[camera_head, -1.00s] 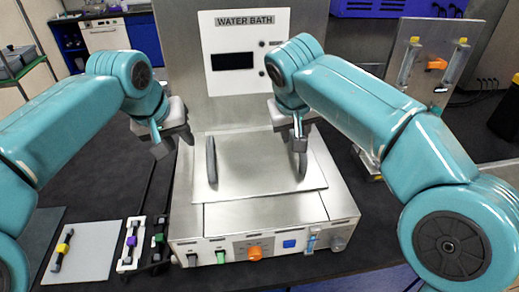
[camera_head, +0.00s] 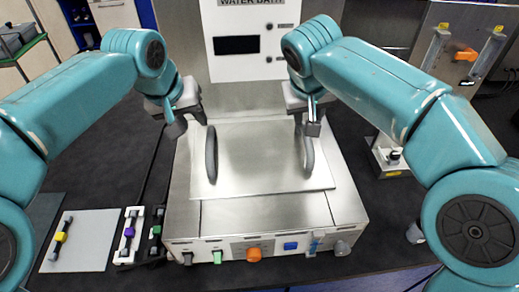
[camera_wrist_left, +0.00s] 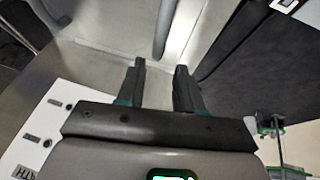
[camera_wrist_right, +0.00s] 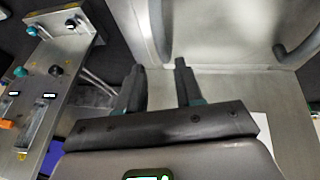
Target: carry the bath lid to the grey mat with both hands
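The bath lid (camera_head: 260,168) is a flat steel plate lying on top of the water bath, with two dark upright handles. My left gripper (camera_head: 177,129) is open and empty, up and left of the left handle (camera_head: 211,155). In the left wrist view that handle (camera_wrist_left: 163,27) stands ahead of the gap between the fingers (camera_wrist_left: 160,82). My right gripper (camera_head: 312,130) is open, close to the top of the right handle (camera_head: 308,153). In the right wrist view the handle (camera_wrist_right: 158,30) lies ahead of the fingers (camera_wrist_right: 159,82). A dark grey mat (camera_head: 45,207) is partly hidden by my left arm.
A stand with tubes (camera_head: 455,60) is at the right. Dark table shows around the bath.

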